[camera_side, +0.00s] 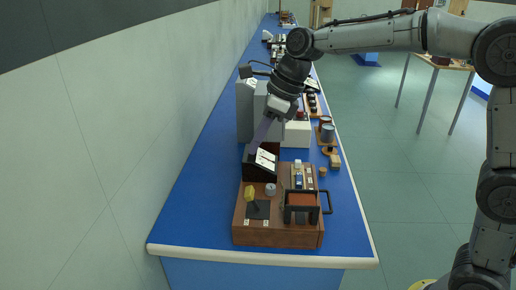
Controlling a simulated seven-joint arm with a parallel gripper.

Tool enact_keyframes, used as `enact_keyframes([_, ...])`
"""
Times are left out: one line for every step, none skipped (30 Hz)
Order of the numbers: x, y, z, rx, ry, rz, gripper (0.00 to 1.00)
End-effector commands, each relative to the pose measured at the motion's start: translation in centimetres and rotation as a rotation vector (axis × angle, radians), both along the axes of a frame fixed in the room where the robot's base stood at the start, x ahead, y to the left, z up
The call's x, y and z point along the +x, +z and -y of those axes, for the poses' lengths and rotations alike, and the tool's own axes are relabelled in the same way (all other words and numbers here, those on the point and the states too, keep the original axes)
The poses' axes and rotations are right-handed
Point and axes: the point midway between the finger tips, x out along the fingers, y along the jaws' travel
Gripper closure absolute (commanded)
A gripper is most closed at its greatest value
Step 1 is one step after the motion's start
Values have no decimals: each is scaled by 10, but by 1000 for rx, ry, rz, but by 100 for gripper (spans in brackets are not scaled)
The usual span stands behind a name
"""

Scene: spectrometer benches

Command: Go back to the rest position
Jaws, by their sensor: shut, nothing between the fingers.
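My gripper (254,148) hangs at the end of my arm, which reaches in from the right over the blue bench. It points down and to the left, and its fingers are shut with nothing seen between them. Its tip is above or just behind the dark upright holder with a white card (265,159); I cannot tell whether they touch. A wooden board (276,238) lies below and in front of the gripper, near the front end of the bench.
The board carries a yellow knob (250,194), a grey cylinder (270,189) and a black-framed brown block (301,201). Grey boxes (245,108) stand behind the gripper. Small wooden items line the bench's right edge. A wall runs along the left. Space above the bench's front is clear.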

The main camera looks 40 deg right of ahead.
Motion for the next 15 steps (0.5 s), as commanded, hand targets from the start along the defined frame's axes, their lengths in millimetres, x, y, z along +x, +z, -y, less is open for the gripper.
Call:
enact_keyframes([0, 0, 0, 0, 0, 0, 100])
enact_keyframes([0, 0, 0, 0, 0, 0, 100])
enact_keyframes([0, 0, 0, 0, 0, 0, 100])
enact_keyframes([0, 0, 0, 0, 0, 0, 100])
enact_keyframes([0, 0, 0, 0, 0, 0, 100])
enact_keyframes([0, 0, 0, 0, 0, 0, 100])
enact_keyframes([0, 0, 1, 1, -2, 1, 100])
enact_keyframes([0, 3, 2, 1, -4, 6, 100])
enact_keyframes([-1, 8, 3, 3, -7, 18, 100])
enact_keyframes([-2, 14, 5, 4, -9, 31, 100])
enact_keyframes([-4, 23, 7, 7, -13, 50, 100])
enact_keyframes([-10, 33, 10, 9, -20, 70, 100])
enact_keyframes([-17, 40, 14, 10, -24, 85, 100])
enact_keyframes([-25, 47, 18, 8, -29, 98, 100])
enact_keyframes([-39, 56, 24, 2, -34, 119, 100])
